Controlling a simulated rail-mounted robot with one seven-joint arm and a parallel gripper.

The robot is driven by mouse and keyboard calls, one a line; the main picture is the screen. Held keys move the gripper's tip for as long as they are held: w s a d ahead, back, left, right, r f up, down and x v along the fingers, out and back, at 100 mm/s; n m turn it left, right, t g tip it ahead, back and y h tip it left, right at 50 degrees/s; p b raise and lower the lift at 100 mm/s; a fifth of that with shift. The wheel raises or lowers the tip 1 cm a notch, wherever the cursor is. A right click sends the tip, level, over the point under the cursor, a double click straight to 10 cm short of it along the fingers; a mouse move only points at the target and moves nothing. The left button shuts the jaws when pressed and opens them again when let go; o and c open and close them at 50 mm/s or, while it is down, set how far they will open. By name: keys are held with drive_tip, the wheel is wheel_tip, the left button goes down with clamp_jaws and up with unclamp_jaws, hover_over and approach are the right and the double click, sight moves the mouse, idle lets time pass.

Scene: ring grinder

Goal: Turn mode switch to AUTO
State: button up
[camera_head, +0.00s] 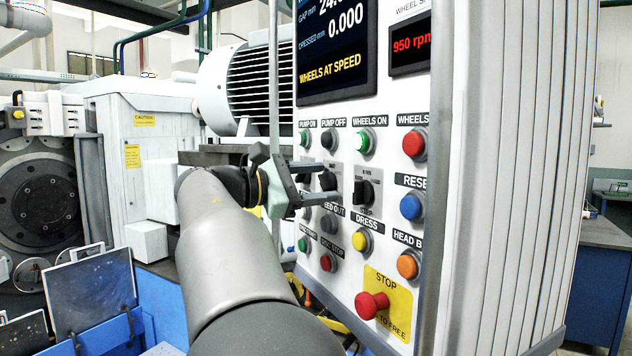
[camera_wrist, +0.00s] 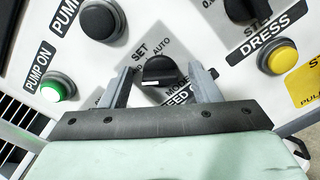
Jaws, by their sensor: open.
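The mode switch (camera_wrist: 160,70) is a black rotary knob on the white control panel, with SET and AUTO printed above it in the wrist view. A small white mark shows on the knob's lower edge; I cannot tell for sure which label it points at. My gripper (camera_wrist: 161,78) is open, with one finger on each side of the knob. A gap shows on both sides, and I cannot tell whether either finger touches it. In the head view my gripper (camera_head: 316,184) is at the panel's left part and partly covers the switch (camera_head: 328,180).
A second black rotary switch (camera_head: 368,192) is just to the right. Around it are the lit green PUMP ON button (camera_wrist: 54,88), the black PUMP OFF button (camera_wrist: 101,20), the yellow DRESS button (camera_wrist: 282,57) and the red STOP button (camera_head: 371,305). The display reads WHEELS AT SPEED.

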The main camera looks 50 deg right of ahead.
drive_tip(key=c, duration=1)
drive_tip(key=shift+f+m+b, duration=0.1)
drive_tip(key=shift+m+b, duration=0.2)
drive_tip(key=m+b, duration=0.3)
drive_tip(key=m, duration=0.1)
drive_tip(key=shift+f+b, duration=0.2)
drive_tip(key=shift+b, duration=0.15)
drive_tip(key=m+b, duration=0.4)
drive_tip(key=m, duration=0.2)
drive_tip(key=shift+f, duration=0.1)
drive_tip(key=m+b, duration=0.3)
drive_tip(key=m, duration=0.2)
drive_tip(key=shift+b, duration=0.35)
drive_tip(key=shift+m+b, duration=1.05)
drive_tip(key=shift+m, duration=1.05)
